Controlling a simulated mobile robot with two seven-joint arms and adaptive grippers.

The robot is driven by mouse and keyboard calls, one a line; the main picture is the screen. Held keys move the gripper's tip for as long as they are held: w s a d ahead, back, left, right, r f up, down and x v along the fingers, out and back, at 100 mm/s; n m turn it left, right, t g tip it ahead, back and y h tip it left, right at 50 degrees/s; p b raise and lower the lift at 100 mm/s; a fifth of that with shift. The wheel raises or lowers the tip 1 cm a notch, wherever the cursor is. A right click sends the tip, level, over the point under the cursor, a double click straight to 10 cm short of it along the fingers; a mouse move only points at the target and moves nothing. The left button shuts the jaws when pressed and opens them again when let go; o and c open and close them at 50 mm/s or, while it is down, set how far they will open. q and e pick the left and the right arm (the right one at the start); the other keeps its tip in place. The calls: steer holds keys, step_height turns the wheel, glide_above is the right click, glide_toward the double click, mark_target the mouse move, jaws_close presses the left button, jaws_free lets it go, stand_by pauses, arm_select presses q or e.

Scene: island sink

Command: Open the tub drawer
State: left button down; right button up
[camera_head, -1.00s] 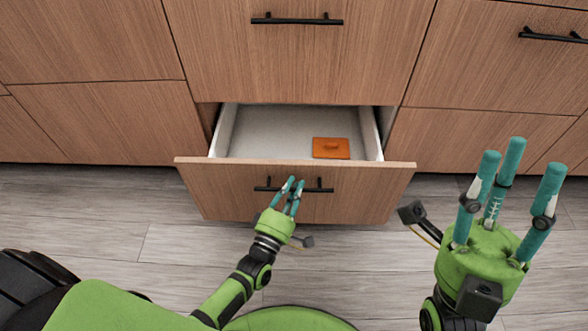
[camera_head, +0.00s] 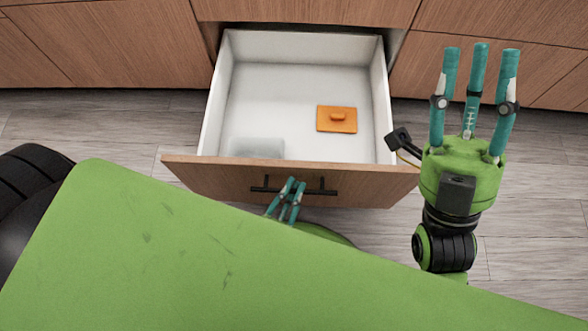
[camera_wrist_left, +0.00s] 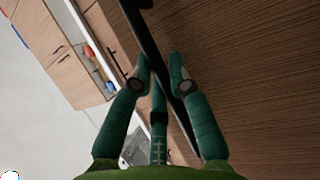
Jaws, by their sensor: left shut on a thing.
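The tub drawer (camera_head: 215,172) is pulled well out from the wooden cabinet in the head view, showing its white inside. My left gripper (camera_head: 292,184) is at the middle of the drawer's black bar handle (camera_head: 322,191), shut on it. In the left wrist view the left gripper's fingers (camera_wrist_left: 162,75) close around the dark handle bar (camera_wrist_left: 147,40). My green body hides most of the left arm. My right gripper (camera_head: 477,60) is open and empty, raised to the right of the drawer with its fingers spread.
Inside the drawer lie an orange lid-like piece with a knob (camera_head: 337,119) and a pale, translucent block (camera_head: 257,148) near the front left. Closed cabinet fronts (camera_head: 480,60) flank the drawer. Grey plank floor (camera_head: 540,170) is clear at the right.

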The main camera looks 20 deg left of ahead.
arm_select(q)
steer(key=shift+s+d, duration=0.1)
steer(key=shift+s, duration=0.2)
steer(key=c, duration=1.2)
jaws_free()
steer(key=shift+o, duration=0.2)
steer(key=v, duration=1.2)
steer(key=shift+f, duration=0.1)
